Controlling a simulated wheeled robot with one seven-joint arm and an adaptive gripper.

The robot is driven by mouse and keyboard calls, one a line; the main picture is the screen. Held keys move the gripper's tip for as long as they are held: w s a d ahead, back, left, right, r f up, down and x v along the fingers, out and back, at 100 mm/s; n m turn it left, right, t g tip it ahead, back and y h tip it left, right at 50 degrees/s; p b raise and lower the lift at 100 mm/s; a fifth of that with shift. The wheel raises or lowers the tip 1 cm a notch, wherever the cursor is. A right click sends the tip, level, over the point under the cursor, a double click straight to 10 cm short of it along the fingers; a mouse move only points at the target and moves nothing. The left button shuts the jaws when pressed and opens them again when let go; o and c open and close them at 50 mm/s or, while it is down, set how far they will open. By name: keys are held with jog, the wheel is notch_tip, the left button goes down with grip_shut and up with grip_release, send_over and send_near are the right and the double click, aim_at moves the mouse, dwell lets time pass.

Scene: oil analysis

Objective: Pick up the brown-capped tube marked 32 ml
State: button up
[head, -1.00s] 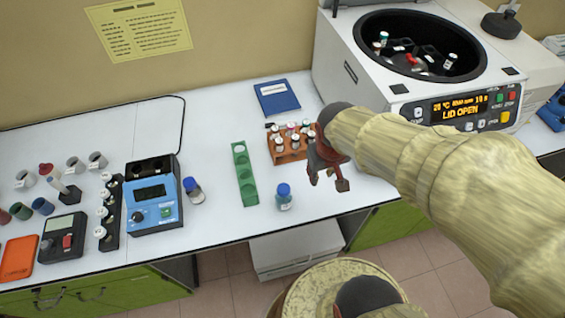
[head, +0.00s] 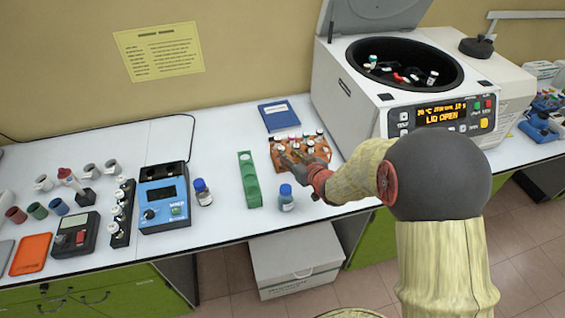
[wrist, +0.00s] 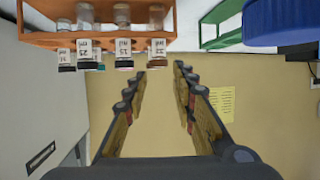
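The orange rack (head: 331,153) stands on the bench in front of the centrifuge, holding several small tubes. The wrist view is upside down and shows the rack (wrist: 40,38) at upper left. The tube marked 32 (wrist: 157,46) has a brown cap and is at the right end of the visible row, beside tubes marked 15 (wrist: 123,46) and 25 (wrist: 84,45). My gripper (head: 298,158) is at the rack, partly covering it in the head view. In the wrist view my gripper (wrist: 165,66) is open and empty, its fingertips near the 32 cap; contact cannot be told.
A blue-capped bottle (head: 286,200) stands close to my gripper, and a green rack (head: 249,180) is to its left. The open centrifuge (head: 355,110) is to the right of the rack. A blue book (head: 279,115) lies behind. Free bench lies in front.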

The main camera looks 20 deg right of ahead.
aim_at(282, 148)
jog(key=b+x, duration=0.2)
jog(key=x, duration=0.5)
jog(key=shift+w+f, duration=0.1)
jog(key=shift+f, duration=0.15)
jog(key=shift+d, duration=0.1)
jog(key=shift+c, duration=0.2)
grip_shut()
